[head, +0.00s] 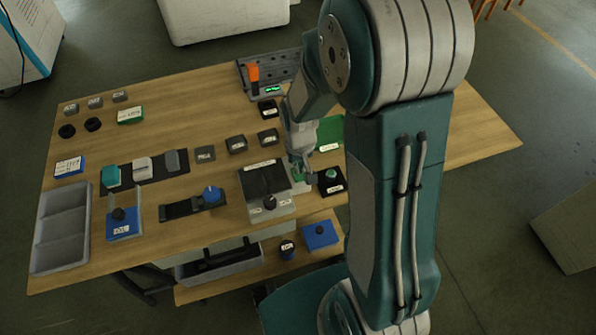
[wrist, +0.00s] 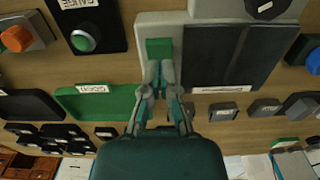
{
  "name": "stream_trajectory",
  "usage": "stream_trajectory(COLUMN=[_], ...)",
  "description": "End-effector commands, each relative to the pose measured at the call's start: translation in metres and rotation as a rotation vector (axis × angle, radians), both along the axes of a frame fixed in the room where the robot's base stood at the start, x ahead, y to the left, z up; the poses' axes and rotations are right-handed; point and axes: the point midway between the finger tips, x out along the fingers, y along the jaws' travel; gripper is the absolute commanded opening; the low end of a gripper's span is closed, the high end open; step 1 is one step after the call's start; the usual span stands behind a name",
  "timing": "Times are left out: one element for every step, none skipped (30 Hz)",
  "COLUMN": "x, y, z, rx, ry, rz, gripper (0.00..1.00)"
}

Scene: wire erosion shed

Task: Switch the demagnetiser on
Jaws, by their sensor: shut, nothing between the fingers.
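The grey box with dark plates on top, which appears to be the demagnetiser (head: 283,210), sits near the front edge of the wooden table; it also shows in the wrist view (wrist: 146,30). It has a dark round knob (head: 270,203) and a green switch (wrist: 159,48) on a pale strip beside the plates. My gripper (wrist: 160,70) is shut and empty, its fingertips right at the near edge of the green switch. I cannot tell whether they touch it. In the head view my gripper (head: 299,163) is over the right side of the box, partly hiding the switch.
A black box with a green button (head: 331,176) stands close to the right of my gripper. A green tray (head: 329,132) lies behind it. A slider with a blue knob (head: 211,195) is to the left. A grey compartment tray (head: 62,228) lies at the far left.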

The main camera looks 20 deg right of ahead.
Motion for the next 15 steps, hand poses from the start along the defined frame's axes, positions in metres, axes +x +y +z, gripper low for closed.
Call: stream_trajectory(x=[-0.0002,-0.0002,-0.0002,-0.0002,-0.0002,-0.0002,-0.0002,-0.0002,-0.0002,-0.0002,-0.0002,-0.0002,-0.0002,-0.0002,-0.0002], y=[0.0,0.0,0.0,0.0,0.0,0.0,0.0,0.0,0.0,0.0,0.0,0.0,0.0,0.0,0.0], z=[-0.0009,-0.0014,-0.0019,-0.0023,-0.0027,-0.0032,-0.0036,-0.004,-0.0045,-0.0048,-0.0052,-0.0057,-0.0061,-0.0064,-0.0069], rx=[0.0,0.0,0.0,0.0,0.0,0.0,0.0,0.0,0.0,0.0,0.0,0.0,0.0,0.0,0.0], ry=[0.001,0.001,0.001,0.001,0.001,0.001,0.001,0.001,0.001,0.001,0.001,0.001,0.001,0.001,0.001], rz=[0.0,0.0,0.0,0.0,0.0,0.0,0.0,0.0,0.0,0.0,0.0,0.0,0.0,0.0,0.0], gripper=[0.0,0.0,0.0,0.0,0.0,0.0,0.0,0.0,0.0,0.0,0.0,0.0,0.0,0.0,0.0])
